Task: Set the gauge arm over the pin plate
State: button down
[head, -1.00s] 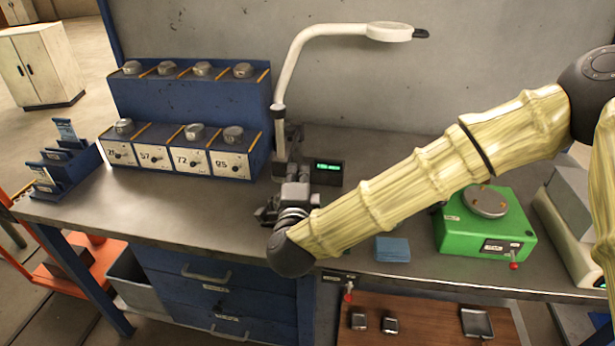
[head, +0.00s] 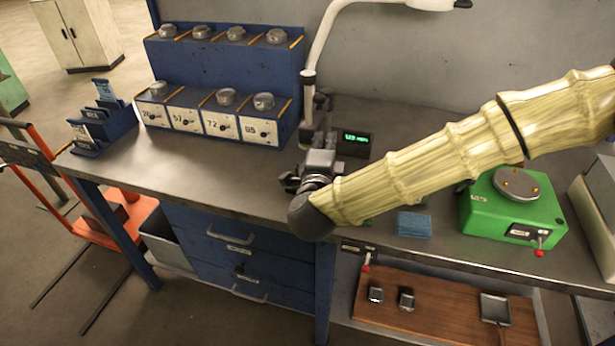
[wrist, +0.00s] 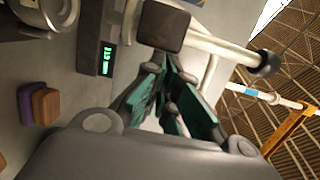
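A green box (head: 490,215) with a round metal plate (head: 516,184) on top, bearing small pins, stands on the right of the bench. A small gauge readout (head: 353,139) with green digits stands mid-bench; it also shows in the wrist view (wrist: 107,58). A dark upright (head: 325,105), perhaps part of the gauge, rises behind my gripper. My gripper (head: 291,181) is low over the bench, left of and nearer than the readout. In the wrist view my teal-padded fingers (wrist: 174,82) look apart, with a dark square block (wrist: 165,26) just beyond their tips. I cannot tell if they touch it.
A white lamp (head: 318,45) arches above. A blue rack (head: 225,75) with several metal weights stands at the back left. A blue block (head: 413,225) lies near the front edge, between my arm and the green box.

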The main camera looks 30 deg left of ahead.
jog(key=s+d+b, duration=0.1)
jog(key=d, duration=0.4)
jog(key=s+a+b, duration=0.2)
jog(key=s+b, duration=0.1)
jog(key=s, duration=1.4)
jog(key=shift+s+a, duration=0.15)
jog(key=shift+s, duration=0.25)
